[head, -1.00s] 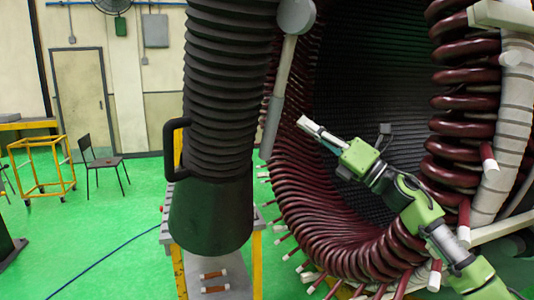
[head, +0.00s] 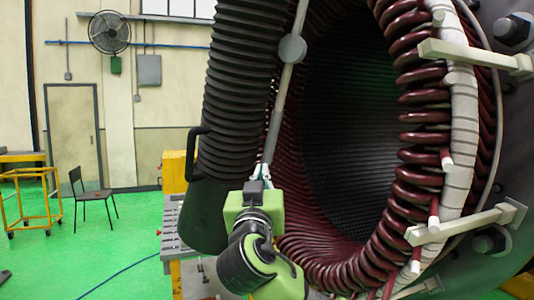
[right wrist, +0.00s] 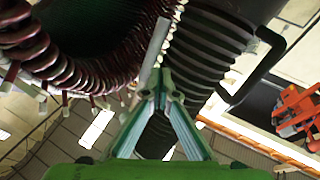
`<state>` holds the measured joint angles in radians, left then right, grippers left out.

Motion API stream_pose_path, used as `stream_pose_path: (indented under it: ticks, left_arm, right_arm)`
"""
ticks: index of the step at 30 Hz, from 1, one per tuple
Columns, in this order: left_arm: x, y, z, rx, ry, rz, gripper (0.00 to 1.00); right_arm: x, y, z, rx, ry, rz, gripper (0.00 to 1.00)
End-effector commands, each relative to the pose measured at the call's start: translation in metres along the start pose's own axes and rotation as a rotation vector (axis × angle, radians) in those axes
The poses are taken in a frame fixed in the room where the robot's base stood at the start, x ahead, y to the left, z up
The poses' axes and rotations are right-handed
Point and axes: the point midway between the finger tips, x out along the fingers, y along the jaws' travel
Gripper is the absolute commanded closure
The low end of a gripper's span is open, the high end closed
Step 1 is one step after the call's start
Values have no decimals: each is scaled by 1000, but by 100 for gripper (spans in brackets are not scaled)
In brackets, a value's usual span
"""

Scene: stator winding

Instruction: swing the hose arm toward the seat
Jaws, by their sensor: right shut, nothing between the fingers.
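The hose arm (head: 277,105) is a pale grey bar with a round joint, running down beside the black ribbed hose (head: 240,90). The hose ends in a dark hood (head: 208,213) with a handle on its left side. My right gripper (head: 262,168) is at the bar's lower end. In the right wrist view its fingers (right wrist: 159,78) converge at the tip beside the bar (right wrist: 155,48). It is shut with nothing held; I cannot tell whether it touches the bar. A dark chair with a seat (head: 95,195) stands at the left. My left gripper is not in view.
The large stator with dark red coils (head: 425,140) fills the right side, close to my right arm. A grey bench (head: 172,225) with yellow parts stands below the hood. A yellow frame cart (head: 30,205) is at far left. Green floor is clear between.

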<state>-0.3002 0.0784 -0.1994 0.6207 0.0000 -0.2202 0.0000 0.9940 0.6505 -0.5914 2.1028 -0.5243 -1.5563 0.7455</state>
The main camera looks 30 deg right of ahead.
Motion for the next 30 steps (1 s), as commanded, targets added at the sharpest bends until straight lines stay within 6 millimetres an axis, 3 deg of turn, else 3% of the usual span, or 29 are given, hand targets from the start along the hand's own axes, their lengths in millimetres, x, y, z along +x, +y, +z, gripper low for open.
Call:
stream_pose_path:
  ticks: [3, 7, 21, 30]
  left_arm:
    - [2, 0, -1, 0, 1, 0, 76]
    - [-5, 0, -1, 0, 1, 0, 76]
    - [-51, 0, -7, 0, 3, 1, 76]
    - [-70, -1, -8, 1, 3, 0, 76]
  right_arm:
    - [-10, 9, -13, 56, 13, 25, 100]
    - [-1, 11, -16, 63, 12, 31, 100]
    - [94, 15, -20, 60, 11, 32, 100]
    - [126, 15, -17, 62, 12, 28, 100]
